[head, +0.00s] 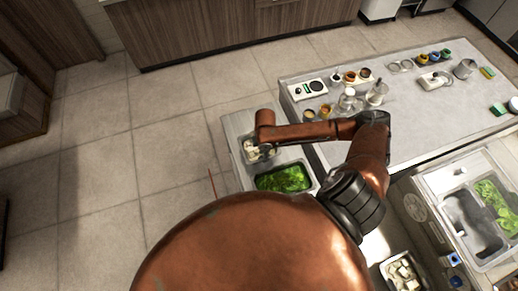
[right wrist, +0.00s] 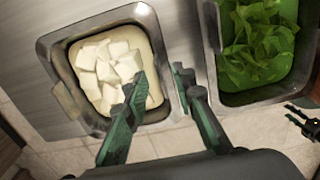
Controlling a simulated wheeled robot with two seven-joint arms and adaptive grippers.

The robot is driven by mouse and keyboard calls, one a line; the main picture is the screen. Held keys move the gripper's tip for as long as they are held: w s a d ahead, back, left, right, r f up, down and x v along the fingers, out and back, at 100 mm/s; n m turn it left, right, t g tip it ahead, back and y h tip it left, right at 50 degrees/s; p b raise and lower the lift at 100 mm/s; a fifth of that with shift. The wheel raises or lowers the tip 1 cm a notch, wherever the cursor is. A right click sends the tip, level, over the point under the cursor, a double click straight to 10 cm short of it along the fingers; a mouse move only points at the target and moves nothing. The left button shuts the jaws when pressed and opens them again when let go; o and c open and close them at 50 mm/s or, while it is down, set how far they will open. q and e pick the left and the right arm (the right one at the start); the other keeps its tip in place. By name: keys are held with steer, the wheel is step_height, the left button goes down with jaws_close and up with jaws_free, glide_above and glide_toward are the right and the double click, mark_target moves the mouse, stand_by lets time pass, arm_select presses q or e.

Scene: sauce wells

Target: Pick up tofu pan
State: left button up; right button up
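The tofu pan (right wrist: 55,45) is a metal pan with white tofu cubes (right wrist: 107,65) in pale liquid, set in a steel counter. In the head view, the tofu (head: 251,154) shows partly under the end of my right arm. My right gripper (right wrist: 160,77) is open in the right wrist view. One finger is over the inside of the pan and the other is outside it, with the pan's right rim between them. Whether the fingers touch the rim is unclear. In the head view this gripper is mostly hidden by the arm.
A pan of green leaves (head: 283,179) sits right beside the tofu pan. A grey table (head: 430,110) with jars, bowls and a scale (head: 310,87) stands to the right. Another tofu container (head: 403,273) is at the bottom right. Open floor (head: 110,150) lies left.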

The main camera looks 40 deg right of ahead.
steer(key=shift+f, duration=0.6)
steer(key=shift+c, duration=0.5)
jaws_close()
steer(key=shift+r, duration=0.1)
